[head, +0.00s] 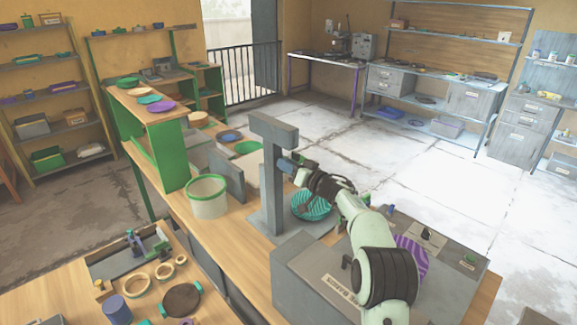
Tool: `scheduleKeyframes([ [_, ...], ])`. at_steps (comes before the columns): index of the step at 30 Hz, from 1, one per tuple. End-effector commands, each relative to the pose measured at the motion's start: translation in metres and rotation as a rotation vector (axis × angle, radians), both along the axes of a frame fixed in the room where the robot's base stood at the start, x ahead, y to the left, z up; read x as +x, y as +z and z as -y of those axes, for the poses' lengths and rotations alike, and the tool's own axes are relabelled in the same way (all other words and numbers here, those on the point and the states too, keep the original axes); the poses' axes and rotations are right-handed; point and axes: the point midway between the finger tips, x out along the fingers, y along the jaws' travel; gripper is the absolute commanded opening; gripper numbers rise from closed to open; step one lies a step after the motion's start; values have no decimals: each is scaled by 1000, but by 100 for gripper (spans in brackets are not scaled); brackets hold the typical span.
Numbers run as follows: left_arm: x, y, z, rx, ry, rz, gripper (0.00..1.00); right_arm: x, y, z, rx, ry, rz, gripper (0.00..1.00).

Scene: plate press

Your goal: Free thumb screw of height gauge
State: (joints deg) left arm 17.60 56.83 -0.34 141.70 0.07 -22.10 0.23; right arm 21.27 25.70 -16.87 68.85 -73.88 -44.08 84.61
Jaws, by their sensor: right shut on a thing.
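A tall grey stand (270,195) with an overhanging top beam rises from the bench and looks like the height gauge. My right gripper (287,166) reaches it from the right, below the top beam. The gripper is shut on a small part beside the upright, which looks like the thumb screw. That part is mostly hidden by the fingers, so I cannot tell its turn or looseness. My left gripper is not in view.
A green-rimmed bin (207,197) stands left of the stand. A grey box-like unit (312,283) fills the near bench.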

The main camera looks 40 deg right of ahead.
Motion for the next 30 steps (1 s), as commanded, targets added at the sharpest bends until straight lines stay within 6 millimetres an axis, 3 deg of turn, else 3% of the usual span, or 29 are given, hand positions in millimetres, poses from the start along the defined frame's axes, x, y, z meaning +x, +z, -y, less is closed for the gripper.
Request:
scheduleKeyframes([
  [14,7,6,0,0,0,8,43,0,1,-2,-369,0,34,0],
  [30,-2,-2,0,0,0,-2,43,0,-1,-5,-883,2,77,0],
])
